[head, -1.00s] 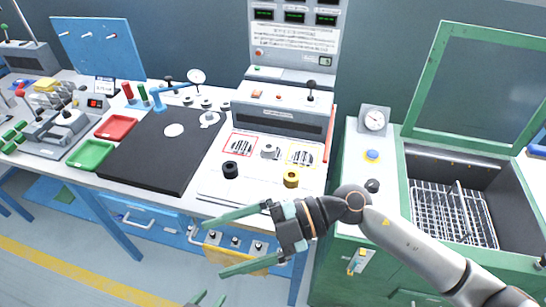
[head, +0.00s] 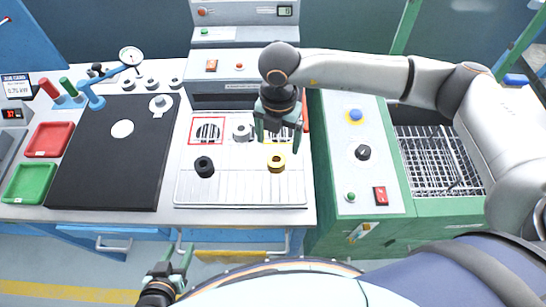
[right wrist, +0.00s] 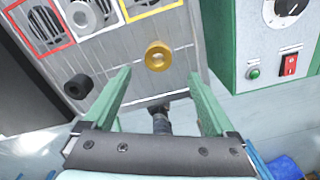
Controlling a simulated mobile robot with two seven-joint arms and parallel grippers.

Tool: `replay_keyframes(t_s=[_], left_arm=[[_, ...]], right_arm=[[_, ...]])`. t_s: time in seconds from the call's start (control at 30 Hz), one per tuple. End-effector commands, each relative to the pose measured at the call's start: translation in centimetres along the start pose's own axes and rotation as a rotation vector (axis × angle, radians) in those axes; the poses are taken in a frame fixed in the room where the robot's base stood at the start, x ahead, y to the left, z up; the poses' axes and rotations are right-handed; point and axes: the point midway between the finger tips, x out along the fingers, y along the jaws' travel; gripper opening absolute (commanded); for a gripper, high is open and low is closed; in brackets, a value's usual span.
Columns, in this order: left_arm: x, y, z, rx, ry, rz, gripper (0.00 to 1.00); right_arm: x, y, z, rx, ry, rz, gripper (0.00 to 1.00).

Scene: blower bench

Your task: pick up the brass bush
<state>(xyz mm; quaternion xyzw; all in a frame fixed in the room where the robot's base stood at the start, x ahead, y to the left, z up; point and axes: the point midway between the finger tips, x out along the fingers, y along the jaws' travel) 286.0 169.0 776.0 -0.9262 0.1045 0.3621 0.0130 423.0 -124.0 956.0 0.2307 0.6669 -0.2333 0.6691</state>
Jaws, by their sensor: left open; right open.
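The brass bush (head: 277,164) is a short gold-coloured ring on the ribbed light grey plate (head: 240,195) of the bench. My right gripper (head: 278,135) is open and empty above the plate, close to the bush in the head view. In the right wrist view the bush appears beyond the open fingers (right wrist: 158,78), between their lines and not touched. My left gripper (head: 177,258) is open and empty, low in front of the bench.
A black bush (head: 204,167) and a grey bush (head: 242,132) stand on the same plate. A black mat (head: 100,170) lies to the left, with a red tray (head: 50,139) and a green tray (head: 30,181) beyond it. A green cabinet (head: 372,222) with knobs stands to the right.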

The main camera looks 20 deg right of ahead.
Motion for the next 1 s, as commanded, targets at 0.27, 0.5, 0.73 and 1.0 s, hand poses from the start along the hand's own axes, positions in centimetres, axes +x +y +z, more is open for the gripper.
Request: replay_keyframes(t_s=[0.27, 0.5, 0.73, 1.0], left_arm=[[-0.1, 0.1, 0.0, 0.000, -0.002, 0.001, 0.50], [0.5, 0.0, 0.6, 0.000, -0.002, 0.001, 0.50], [2.1, -0.1, 2.4, -0.001, -0.002, 0.001, 0.50], [2.0, -0.1, 2.3, -0.001, -0.002, 0.001, 0.50]], right_arm=[[3.6, 0.1, -0.1, -0.001, 0.003, 0.002, 0.91], [5.7, 0.1, -0.2, -0.002, 0.003, 0.001, 0.91], [9.0, 0.2, -0.2, -0.003, 0.004, 0.002, 0.91], [9.0, 0.2, -0.2, -0.002, 0.005, 0.003, 0.91]])
